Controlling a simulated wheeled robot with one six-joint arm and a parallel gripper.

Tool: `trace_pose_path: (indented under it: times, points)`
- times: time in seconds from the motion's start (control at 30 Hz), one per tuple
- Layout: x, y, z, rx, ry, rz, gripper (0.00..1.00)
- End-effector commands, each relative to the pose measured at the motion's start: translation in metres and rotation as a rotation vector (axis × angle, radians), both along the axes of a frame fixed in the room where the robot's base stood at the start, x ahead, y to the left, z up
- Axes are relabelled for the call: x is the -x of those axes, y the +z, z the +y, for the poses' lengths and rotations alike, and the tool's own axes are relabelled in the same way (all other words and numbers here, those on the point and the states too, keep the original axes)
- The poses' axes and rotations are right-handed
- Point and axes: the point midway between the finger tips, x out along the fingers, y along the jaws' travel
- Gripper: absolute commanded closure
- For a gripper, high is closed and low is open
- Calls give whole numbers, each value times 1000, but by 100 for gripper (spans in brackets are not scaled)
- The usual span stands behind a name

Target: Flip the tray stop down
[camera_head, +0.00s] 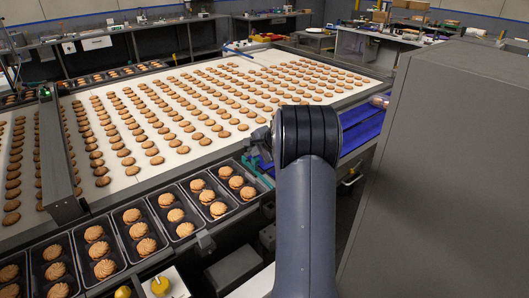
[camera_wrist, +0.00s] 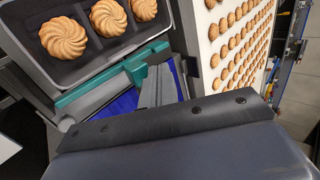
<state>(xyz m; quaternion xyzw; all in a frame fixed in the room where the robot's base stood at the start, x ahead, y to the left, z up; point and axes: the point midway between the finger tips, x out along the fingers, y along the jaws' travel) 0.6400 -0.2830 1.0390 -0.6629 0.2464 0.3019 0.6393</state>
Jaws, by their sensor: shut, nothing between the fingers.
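The tray stop appears to be the teal bar (camera_wrist: 110,86) across the end of a black biscuit tray (camera_wrist: 113,48) in the wrist view. In the head view, a teal piece (camera_head: 256,171) shows at the right end of the tray row, partly hidden by my arm. My gripper (camera_wrist: 155,80) is shut and empty. Its grey fingers are close beside the right end of the teal bar; I cannot tell whether they touch it. In the head view, my arm hides most of the gripper.
A white conveyor (camera_head: 150,168) carries rows of biscuits behind the filled trays. A blue belt (camera_head: 362,134) lies right of my arm and shows below the teal bar. A large grey cabinet (camera_head: 440,180) stands close on the right.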

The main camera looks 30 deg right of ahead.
Motion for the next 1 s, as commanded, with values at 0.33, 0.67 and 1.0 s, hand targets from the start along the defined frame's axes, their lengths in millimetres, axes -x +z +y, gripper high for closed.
trace_pose_path:
  times: [0.33, 0.67, 1.0]
  points:
    - [-20, -23, 2, 0, 0, 0, 100]
    - [-25, -29, 2, 1, 1, -1, 100]
    - [-25, -29, 2, 0, 0, -1, 100]
